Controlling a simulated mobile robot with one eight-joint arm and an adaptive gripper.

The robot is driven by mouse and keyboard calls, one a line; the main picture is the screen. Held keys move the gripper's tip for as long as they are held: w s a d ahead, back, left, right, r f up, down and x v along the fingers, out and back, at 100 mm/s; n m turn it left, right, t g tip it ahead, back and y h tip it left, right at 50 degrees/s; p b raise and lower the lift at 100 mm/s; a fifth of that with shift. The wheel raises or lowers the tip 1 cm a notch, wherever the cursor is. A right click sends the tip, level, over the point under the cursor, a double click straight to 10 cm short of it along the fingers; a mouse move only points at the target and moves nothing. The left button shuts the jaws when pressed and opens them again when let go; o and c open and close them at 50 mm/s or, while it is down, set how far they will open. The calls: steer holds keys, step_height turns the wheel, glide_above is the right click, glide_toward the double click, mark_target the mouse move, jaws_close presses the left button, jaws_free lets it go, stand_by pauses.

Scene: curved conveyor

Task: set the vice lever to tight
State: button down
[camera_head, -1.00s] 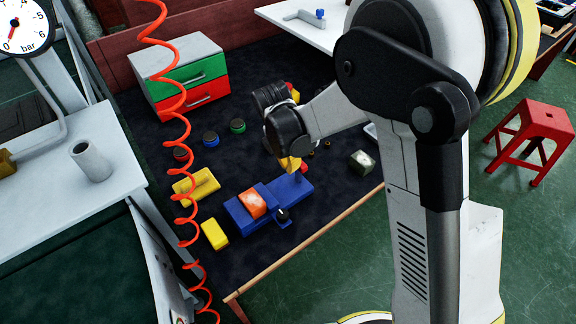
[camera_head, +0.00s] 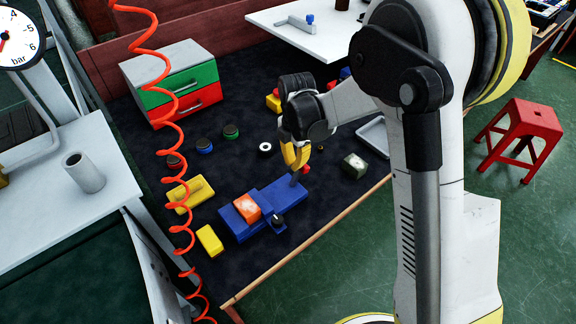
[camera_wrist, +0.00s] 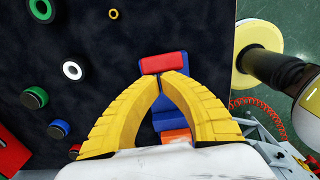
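The blue vice (camera_head: 285,190) lies on the dark bench top and has an orange-and-white block (camera_head: 247,207) in it. A small dark knob (camera_head: 277,219) is at its near side. A red bar (camera_head: 306,169) shows at its far right end; it also shows in the wrist view (camera_wrist: 162,64), across the end of the blue body (camera_wrist: 172,88). I cannot tell for certain that this bar is the lever. My gripper (camera_head: 297,165) points down above that end. In the wrist view its yellow fingertips (camera_wrist: 168,77) meet or nearly meet just short of the red bar, with nothing visible between them.
Yellow blocks (camera_head: 190,193) lie left of the vice, and a grey-green block (camera_head: 355,164) lies right. Several round pieces lie behind, near the drawer box (camera_head: 172,84). A red coiled hose (camera_head: 177,140) hangs at the left. Bench around the vice is mostly clear.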

steer(key=shift+w+d+f+b, duration=0.2)
steer(key=shift+w+d+f, duration=0.25)
steer(key=shift+d, duration=0.3)
steer(key=shift+w+d+f+b, duration=0.2)
steer(key=shift+w+d, duration=0.35)
steer(key=shift+d, duration=0.2)
steer(key=shift+w+d+f+b, duration=0.35)
steer(key=shift+w+d+f, duration=0.3)
steer(key=shift+d+f, duration=0.35)
steer(key=shift+r, duration=0.1)
